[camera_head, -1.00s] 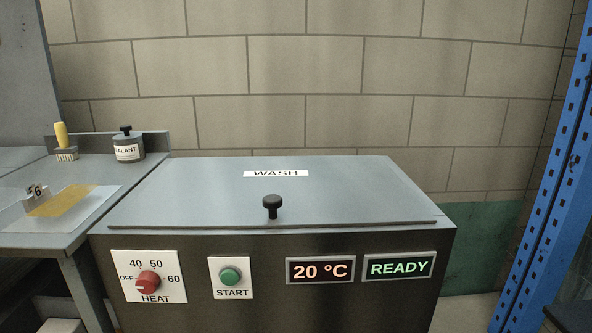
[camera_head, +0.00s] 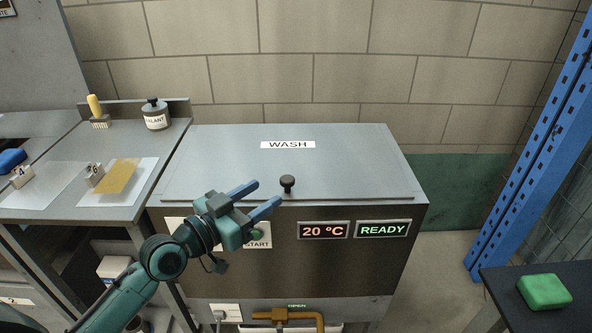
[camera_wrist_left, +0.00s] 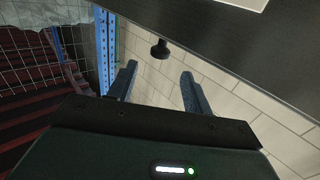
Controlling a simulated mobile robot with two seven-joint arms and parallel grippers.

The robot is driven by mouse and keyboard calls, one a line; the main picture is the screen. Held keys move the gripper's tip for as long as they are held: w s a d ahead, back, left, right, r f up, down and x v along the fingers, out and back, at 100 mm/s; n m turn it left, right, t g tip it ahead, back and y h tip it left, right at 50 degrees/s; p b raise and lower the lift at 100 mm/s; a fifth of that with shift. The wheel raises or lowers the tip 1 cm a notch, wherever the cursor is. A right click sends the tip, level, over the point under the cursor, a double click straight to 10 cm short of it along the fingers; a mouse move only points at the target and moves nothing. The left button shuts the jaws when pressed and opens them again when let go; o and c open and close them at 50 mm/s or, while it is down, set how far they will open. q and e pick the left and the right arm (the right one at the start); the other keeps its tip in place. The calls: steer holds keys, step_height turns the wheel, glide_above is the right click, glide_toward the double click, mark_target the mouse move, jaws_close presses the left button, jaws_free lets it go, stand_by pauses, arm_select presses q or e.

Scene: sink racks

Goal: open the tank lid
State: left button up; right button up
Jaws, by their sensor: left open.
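The grey tank lid (camera_head: 340,160) lies shut flat on top of the dark wash tank (camera_head: 400,255); it carries a WASH label. A black knob (camera_head: 287,183) stands near the lid's front edge; it also shows in the left wrist view (camera_wrist_left: 160,49), beyond and between the fingertips. My left gripper (camera_head: 264,196) is open and empty, in front of the tank and just left of the knob, apart from it. The gripper and arm hide the heat dial and part of the START button panel. My right gripper is not in view.
The display reads 20 °C and READY. A side table (camera_head: 60,208) at left holds a sealant pot (camera_head: 156,117), a yellow-handled brush (camera_head: 97,110) and small numbered blocks. A blue rack post (camera_head: 540,150) and a dark table with a green block (camera_head: 545,291) are at right.

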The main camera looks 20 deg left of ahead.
mark_target(294, 187)
arm_select(q)
steer(key=x, duration=0.9)
steer(key=shift+w+d+p, duration=0.2)
steer(key=shift+w+p, duration=0.1)
steer(key=shift+p, duration=0.05)
steer(key=shift+c, duration=0.2)
jaws_close()
